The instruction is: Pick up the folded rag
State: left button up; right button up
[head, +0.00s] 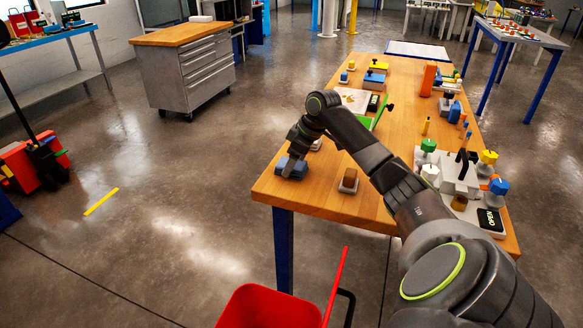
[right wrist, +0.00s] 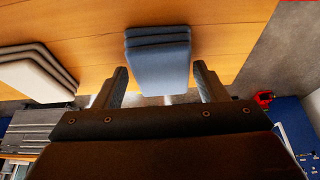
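A blue-grey folded rag (head: 283,164) lies at the near left corner of the wooden table. In the right wrist view the rag (right wrist: 158,50) shows as a stack of several layers. My right gripper (head: 292,170) is over it, pointing down. In the right wrist view the fingers of my right gripper (right wrist: 161,80) are open, one on each side of the rag's near end, with a gap on both sides. The head view does not show clearly whether they touch it. My left gripper is not in view.
A pale folded stack (right wrist: 32,75) lies beside the rag. A small brown-topped block (head: 349,179) stands to the right on the wooden table (head: 318,190). A red bin (head: 262,308) is on the floor below.

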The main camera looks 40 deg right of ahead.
jog(key=c, duration=0.7)
notch_tip(320, 180, up, 10)
